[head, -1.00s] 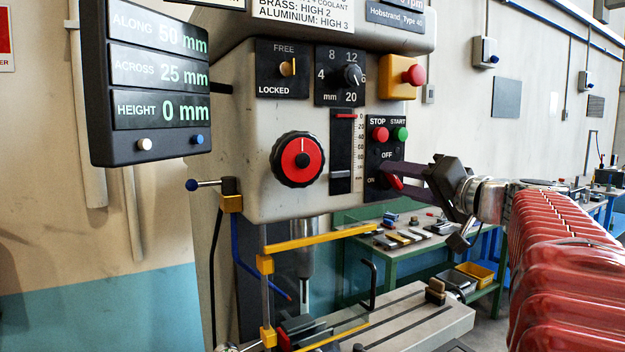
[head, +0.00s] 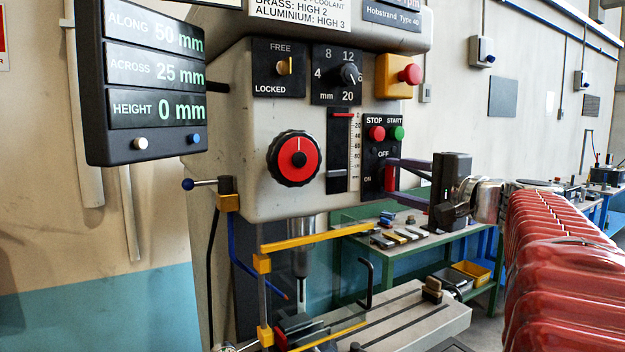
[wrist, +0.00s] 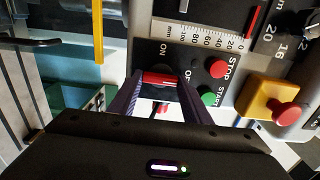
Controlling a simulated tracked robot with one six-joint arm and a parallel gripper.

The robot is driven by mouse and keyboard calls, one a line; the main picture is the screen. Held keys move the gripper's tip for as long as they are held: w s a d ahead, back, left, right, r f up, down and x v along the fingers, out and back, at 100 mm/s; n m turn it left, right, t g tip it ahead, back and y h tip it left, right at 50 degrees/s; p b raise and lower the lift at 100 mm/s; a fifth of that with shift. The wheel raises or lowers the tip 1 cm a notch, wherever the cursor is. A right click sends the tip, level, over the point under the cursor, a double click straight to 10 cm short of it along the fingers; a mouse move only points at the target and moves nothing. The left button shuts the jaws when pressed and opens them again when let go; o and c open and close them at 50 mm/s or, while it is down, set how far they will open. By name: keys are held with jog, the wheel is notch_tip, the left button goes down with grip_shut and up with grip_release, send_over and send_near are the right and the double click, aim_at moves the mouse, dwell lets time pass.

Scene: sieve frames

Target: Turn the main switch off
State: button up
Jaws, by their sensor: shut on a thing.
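The main switch (head: 390,178) is a red handle on the black control plate, low on the machine's front, beside the ON and OFF labels. My gripper (head: 392,181) reaches it from the right, its purple fingers one above and one below, shut on the handle. The handle stands about upright, in line with the OFF label above it. In the wrist view the red handle (wrist: 159,78) lies between the two fingertips (wrist: 160,84), its long side running from finger to finger. Part of it is hidden by the fingers.
The red STOP button (head: 377,133) and green START button (head: 397,133) sit just above the switch. A red emergency button on a yellow box (head: 394,77) is higher up. The yellow guard bar (head: 315,238) and machine table (head: 405,315) are below.

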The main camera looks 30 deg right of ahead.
jog(key=shift+d+f, duration=0.1)
jog(key=shift+d, duration=0.1)
jog(key=o, duration=0.8)
jog(key=shift+o, duration=1.2)
jog(key=shift+a, duration=0.1)
jog(key=s, duration=1.3)
jog(key=shift+s+d, duration=0.2)
jog(key=shift+s, duration=0.2)
jog(key=shift+w, duration=0.1)
